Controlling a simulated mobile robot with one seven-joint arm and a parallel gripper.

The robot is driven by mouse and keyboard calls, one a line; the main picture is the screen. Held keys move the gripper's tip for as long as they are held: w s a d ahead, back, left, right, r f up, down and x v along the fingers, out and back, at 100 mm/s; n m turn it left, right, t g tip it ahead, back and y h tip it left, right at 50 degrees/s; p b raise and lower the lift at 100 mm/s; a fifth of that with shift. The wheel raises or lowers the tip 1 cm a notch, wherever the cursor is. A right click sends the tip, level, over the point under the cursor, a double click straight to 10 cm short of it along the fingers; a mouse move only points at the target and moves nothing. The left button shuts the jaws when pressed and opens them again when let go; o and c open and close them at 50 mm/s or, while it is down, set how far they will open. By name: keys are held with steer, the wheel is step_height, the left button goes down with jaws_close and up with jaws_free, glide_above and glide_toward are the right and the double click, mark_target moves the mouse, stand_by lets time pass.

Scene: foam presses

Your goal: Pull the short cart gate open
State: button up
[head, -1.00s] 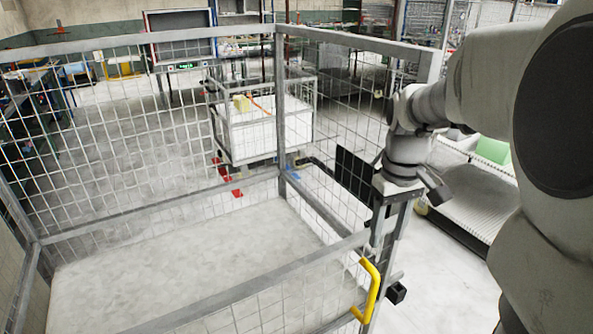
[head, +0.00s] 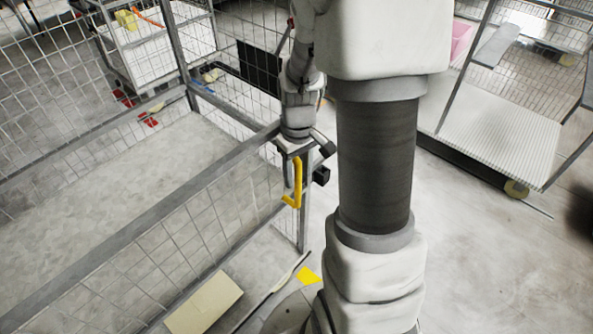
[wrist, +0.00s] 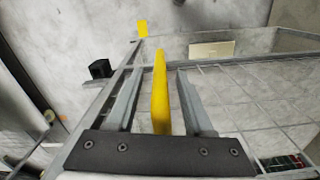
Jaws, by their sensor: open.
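The short cart gate (head: 150,225) is a low grey mesh panel along the front of the wire cart. Its handle end stands beside the cart's corner post (head: 303,222), and I cannot tell whether there is a small gap. A yellow handle (head: 297,184) stands upright at that end. My gripper (head: 292,172) points down over the handle. In the wrist view, my gripper (wrist: 160,73) is open, with one finger on each side of the yellow handle (wrist: 160,100). Narrow spaces show between the handle and both fingers.
A flat cardboard-coloured piece (head: 204,303) and a yellow floor patch (head: 308,275) lie in front of the gate. A white ribbed platform cart (head: 490,125) stands at the right. A white bin cart (head: 160,50) stands behind. Open floor (head: 470,250) lies to the right.

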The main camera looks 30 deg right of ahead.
steer(key=shift+f, duration=0.2)
steer(key=shift+c, duration=0.4)
jaws_close()
steer(key=shift+r, duration=0.1)
stand_by(0.9)
